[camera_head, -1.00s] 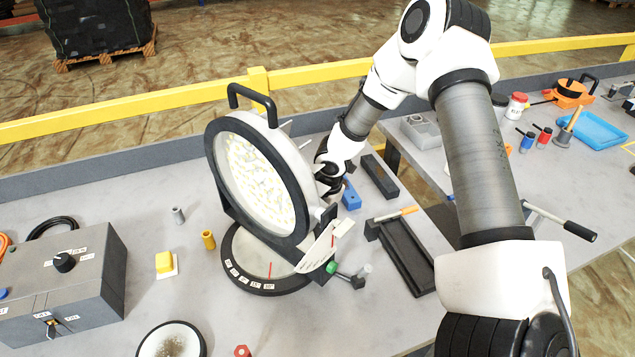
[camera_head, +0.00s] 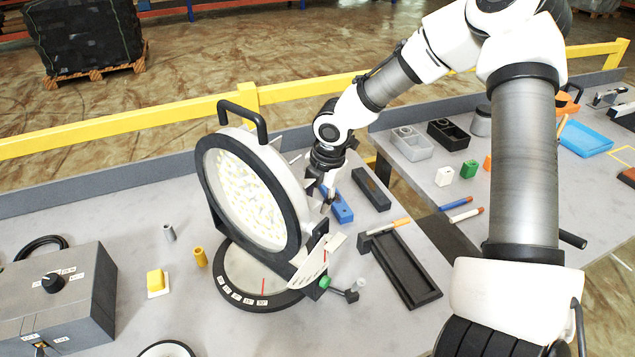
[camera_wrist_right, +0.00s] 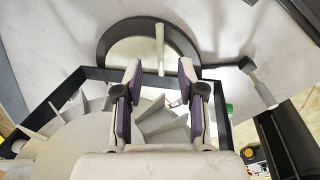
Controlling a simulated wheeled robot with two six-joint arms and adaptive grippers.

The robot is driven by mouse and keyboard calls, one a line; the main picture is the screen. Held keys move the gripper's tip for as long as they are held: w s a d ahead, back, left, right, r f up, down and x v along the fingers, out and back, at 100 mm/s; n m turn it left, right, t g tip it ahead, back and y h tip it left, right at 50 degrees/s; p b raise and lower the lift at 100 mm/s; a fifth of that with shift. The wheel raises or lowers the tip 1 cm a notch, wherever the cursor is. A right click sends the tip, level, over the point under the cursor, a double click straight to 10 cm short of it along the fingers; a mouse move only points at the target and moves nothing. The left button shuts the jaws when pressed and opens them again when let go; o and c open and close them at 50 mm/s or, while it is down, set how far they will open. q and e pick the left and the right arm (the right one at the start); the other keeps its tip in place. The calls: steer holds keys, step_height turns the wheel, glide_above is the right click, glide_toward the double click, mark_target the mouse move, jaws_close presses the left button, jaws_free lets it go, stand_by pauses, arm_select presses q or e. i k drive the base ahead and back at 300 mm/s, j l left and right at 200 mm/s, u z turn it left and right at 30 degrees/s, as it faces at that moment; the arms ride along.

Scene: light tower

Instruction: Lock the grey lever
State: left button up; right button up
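The light tower's round lamp (camera_head: 245,190) stands tilted on a round base (camera_head: 262,297) with angle labels and a red line. A grey lever (camera_head: 358,287) on a black joint sticks out at the lower right of the base, beside a green knob (camera_head: 324,283). In the right wrist view the lever (camera_wrist_right: 259,86) lies to the right of the fingers. My right gripper (camera_head: 328,192) is behind the lamp's right side, apart from the lever. In its wrist view the gripper (camera_wrist_right: 161,85) is open; a pale rod (camera_wrist_right: 160,50) shows beyond the fingertips. My left gripper is out of view.
A blue block (camera_head: 338,205), a dark block (camera_head: 371,188) and a black tray (camera_head: 406,265) lie to the right of the lamp. A grey control box (camera_head: 60,300) stands at left. A yellow rail (camera_head: 130,125) runs behind the table.

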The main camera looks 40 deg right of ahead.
mark_target(360, 283)
steer(key=k, duration=1)
